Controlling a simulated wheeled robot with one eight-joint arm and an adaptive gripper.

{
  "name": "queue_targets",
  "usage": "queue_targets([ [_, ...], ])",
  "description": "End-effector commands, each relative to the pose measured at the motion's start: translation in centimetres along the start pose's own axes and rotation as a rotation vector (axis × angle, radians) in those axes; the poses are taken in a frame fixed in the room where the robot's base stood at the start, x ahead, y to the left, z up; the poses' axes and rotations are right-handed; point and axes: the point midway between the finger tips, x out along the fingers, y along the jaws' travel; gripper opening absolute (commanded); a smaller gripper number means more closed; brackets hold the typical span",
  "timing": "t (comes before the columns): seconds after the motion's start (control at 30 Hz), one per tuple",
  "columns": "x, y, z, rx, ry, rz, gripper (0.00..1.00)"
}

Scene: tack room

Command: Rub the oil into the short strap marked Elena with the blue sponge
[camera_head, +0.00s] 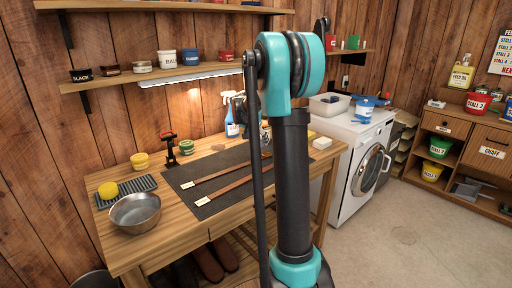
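Two brown straps lie side by side on a dark mat (225,163) on the wooden workbench. The far strap (225,172) and the near strap (230,190) each have a white tag at the left end. The tags are too small to read, so I cannot tell which says Elena. My arm covers the right part of the mat, so I cannot compare the strap lengths surely. I cannot pick out a blue sponge; a yellow round sponge (108,190) sits on a dark ribbed tray. My gripper is out of view.
A metal bowl (135,211) stands at the bench's front left. A white washing machine (355,150) stands right, carrying a clear bin (328,105) and blue items (365,107).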

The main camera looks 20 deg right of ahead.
Motion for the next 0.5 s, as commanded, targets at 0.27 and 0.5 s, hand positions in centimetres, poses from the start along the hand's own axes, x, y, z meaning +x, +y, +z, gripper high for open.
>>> queue_targets([
  [0.27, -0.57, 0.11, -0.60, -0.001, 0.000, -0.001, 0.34],
  [0.5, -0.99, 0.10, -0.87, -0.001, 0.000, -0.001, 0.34],
])
